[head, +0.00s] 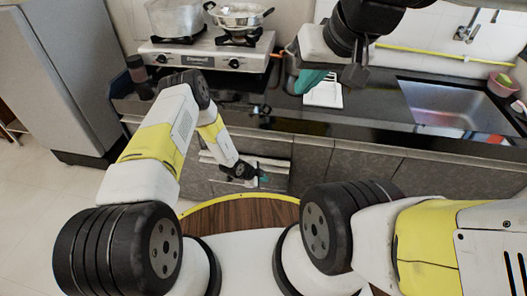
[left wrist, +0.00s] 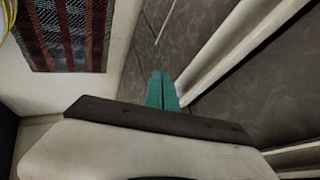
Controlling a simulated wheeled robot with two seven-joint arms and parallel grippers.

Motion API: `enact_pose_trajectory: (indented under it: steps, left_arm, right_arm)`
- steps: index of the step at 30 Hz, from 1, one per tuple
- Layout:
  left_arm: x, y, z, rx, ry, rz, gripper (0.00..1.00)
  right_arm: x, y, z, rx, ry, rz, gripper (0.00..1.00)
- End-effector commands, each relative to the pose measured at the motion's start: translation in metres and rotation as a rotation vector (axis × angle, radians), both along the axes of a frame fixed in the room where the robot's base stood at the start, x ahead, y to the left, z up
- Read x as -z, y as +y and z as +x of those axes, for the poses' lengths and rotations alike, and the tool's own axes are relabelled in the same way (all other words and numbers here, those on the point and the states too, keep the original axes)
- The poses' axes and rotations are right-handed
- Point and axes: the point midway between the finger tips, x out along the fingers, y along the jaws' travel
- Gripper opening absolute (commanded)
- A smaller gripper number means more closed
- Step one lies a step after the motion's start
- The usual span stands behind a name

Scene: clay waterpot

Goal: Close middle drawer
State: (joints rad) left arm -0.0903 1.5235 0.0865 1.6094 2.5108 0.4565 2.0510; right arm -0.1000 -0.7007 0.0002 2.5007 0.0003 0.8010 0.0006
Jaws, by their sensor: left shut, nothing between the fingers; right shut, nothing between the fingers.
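A stack of drawers with grey fronts and pale horizontal strips (head: 270,162) is set in the cabinet below the stove. My left gripper (head: 263,180) is in front of this stack, low down, with its teal fingers shut and empty. In the left wrist view, the shut fingers (left wrist: 161,90) are beside a pale strip (left wrist: 228,45) between dark grey fronts (left wrist: 265,75). I cannot tell whether they touch it. My arm partly hides the drawers, so which one is the middle drawer and how far it stands out is unclear. My right gripper (head: 309,80) is shut and empty above the counter.
The dark counter (head: 370,125) carries a stove (head: 205,52) with pots at left and a sink (head: 450,105) at right. A grey fridge (head: 65,75) stands at far left. A patterned mat (left wrist: 70,35) lies on the pale floor.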

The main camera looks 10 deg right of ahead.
Motion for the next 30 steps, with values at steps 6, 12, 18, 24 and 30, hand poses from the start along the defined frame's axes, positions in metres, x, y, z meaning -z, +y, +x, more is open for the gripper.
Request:
enact_pose_trajectory:
  steps: [6,12,18,24,30]
  left_arm:
    - [0.026,-0.020,0.023,-0.001,-0.005,-0.002,0.00]
    - [0.026,-0.026,0.043,0.000,-0.001,0.000,0.00]
    - [0.025,-0.028,0.049,0.000,-0.001,0.001,0.00]
    - [0.025,-0.028,0.049,0.001,-0.001,0.002,0.00]
    - [0.025,-0.032,0.059,0.000,-0.002,-0.002,0.00]
  right_arm:
    - [0.000,0.000,0.000,-0.001,-0.001,0.000,0.00]
    - [0.000,0.000,0.000,-0.001,-0.001,0.000,0.00]
    - [0.000,0.000,0.000,-0.001,-0.001,0.000,0.00]
    - [0.000,0.000,0.000,-0.001,-0.001,0.000,0.00]
    - [0.000,0.000,0.000,-0.001,-0.001,0.000,0.00]
